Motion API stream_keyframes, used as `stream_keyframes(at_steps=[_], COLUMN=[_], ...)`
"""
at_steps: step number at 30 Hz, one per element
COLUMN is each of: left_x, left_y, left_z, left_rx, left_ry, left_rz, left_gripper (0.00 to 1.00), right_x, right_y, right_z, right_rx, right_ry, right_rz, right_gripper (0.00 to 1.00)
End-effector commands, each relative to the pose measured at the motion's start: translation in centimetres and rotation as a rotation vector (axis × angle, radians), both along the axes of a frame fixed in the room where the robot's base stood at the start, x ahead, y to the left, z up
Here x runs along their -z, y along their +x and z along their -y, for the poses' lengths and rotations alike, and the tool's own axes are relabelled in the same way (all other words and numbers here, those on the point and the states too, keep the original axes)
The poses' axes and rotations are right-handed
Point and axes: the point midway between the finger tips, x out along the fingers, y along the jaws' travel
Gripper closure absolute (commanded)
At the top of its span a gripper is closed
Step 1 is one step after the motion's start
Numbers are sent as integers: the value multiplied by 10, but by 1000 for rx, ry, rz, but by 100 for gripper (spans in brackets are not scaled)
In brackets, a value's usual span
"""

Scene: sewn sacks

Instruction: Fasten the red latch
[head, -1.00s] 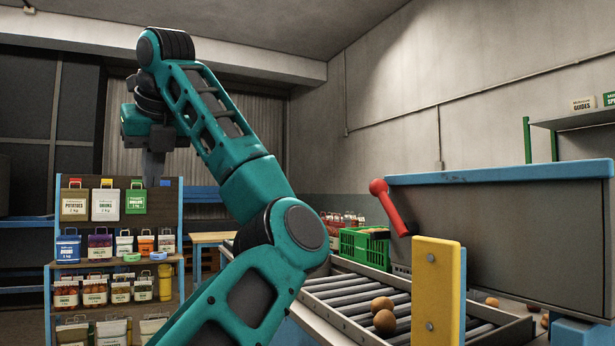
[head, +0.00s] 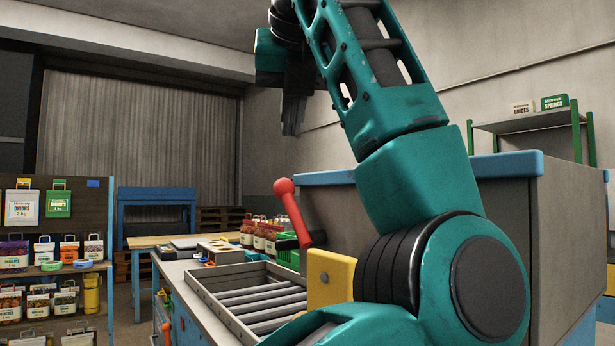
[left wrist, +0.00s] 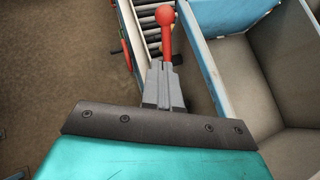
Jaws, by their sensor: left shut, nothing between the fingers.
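The red latch (head: 293,212) is a lever with a round knob, at the left end of a grey bin with a blue rim. It stands up, its knob leaning left, with a yellow plate (head: 330,278) below and to its right. My left gripper (head: 292,128) points down above the latch in the head view, its fingers shut and empty, apart from the knob. In the left wrist view the red latch (left wrist: 165,28) shows just past the shut fingertips (left wrist: 161,66); I cannot tell the depth gap. My right gripper is in neither view.
The grey bin with its blue rim (head: 325,178) stands right of the latch, partly behind my arm. A roller conveyor (head: 262,302) lies below. Jars (head: 258,236) and a green crate stand behind. A shelf of sacks and tubs (head: 60,262) stands at left.

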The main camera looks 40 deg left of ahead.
Motion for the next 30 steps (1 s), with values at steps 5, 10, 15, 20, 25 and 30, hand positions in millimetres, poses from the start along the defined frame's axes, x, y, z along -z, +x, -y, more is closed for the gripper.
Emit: stream_keyframes(at_steps=[5, 10, 15, 20, 25, 30], left_x=[0, 0, 1, 10, 30, 53], left_y=[0, 0, 1, 8, 25, 44], left_z=[2, 2, 1, -7, -26, -49], left_rx=[3, 3, 3, 3, 3, 3], left_ry=[2, 2, 2, 0, -1, -1], left_rz=[0, 0, 0, -2, -2, -2], left_gripper=[100, 100, 100, 100, 100, 100], right_x=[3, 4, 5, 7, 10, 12], right_y=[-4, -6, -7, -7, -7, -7], right_z=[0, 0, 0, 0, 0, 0], right_rx=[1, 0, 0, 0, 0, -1], right_ry=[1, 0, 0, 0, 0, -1], right_rz=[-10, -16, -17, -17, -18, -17], right_gripper=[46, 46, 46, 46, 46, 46])
